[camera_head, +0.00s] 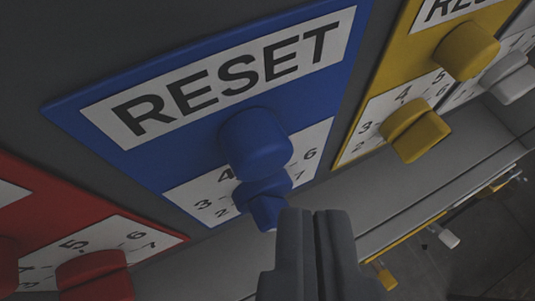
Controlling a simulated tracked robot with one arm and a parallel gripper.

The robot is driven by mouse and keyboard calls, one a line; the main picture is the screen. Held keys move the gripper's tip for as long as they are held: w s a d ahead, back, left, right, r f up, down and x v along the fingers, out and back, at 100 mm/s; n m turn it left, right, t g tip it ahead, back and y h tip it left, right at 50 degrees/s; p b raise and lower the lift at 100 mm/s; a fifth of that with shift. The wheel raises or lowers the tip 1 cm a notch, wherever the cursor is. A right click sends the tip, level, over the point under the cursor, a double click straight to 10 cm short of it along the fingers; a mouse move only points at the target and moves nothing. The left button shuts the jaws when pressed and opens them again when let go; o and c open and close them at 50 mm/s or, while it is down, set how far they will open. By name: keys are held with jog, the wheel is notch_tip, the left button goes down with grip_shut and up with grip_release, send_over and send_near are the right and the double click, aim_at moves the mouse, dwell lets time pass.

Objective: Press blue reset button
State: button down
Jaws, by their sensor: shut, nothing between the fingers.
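The blue reset button (255,142) is a round cylinder standing out from a blue panel (85,118) with a white RESET label (228,80). Directly below it is a blue knob (264,200) over a white number scale. My gripper (314,212) is shut and empty, at the bottom centre of the view. Its fingertips appear below and to the right of the button, close to the lower end of the blue knob in the picture. I cannot tell whether they touch the knob. The button's face is clear of the gripper.
A yellow panel with a yellow button (466,50) and yellow knob (413,131) is at the right. A white knob (509,77) is beyond it. A red panel with a red knob (94,275) is at the lower left. A grey ledge (410,205) runs below the panels.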

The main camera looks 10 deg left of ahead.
jog(key=shift+w+a, duration=0.1)
jog(key=shift+w, duration=0.05)
dwell(0.7)
jog(key=shift+w+a+p, duration=0.15)
jog(key=shift+w+p, duration=0.15)
jog(key=shift+p, duration=0.15)
jog(key=shift+w+a+r+p, duration=0.1)
jog(key=shift+w+a+p, duration=0.25)
jog(key=shift+p, duration=0.2)
dwell(0.7)
jog(key=shift+d, duration=0.15)
jog(key=shift+s+d+b, duration=0.45)
jog(key=shift+s+b, duration=0.3)
jog(key=shift+b, duration=0.15)
jog(key=s+d+b, duration=0.1)
jog(key=s, duration=0.1)
jog(key=s+d+b, duration=0.1)
jog(key=s+b, duration=0.1)
jog(key=shift+d+b, duration=0.3)
jog(key=shift+d, duration=0.1)
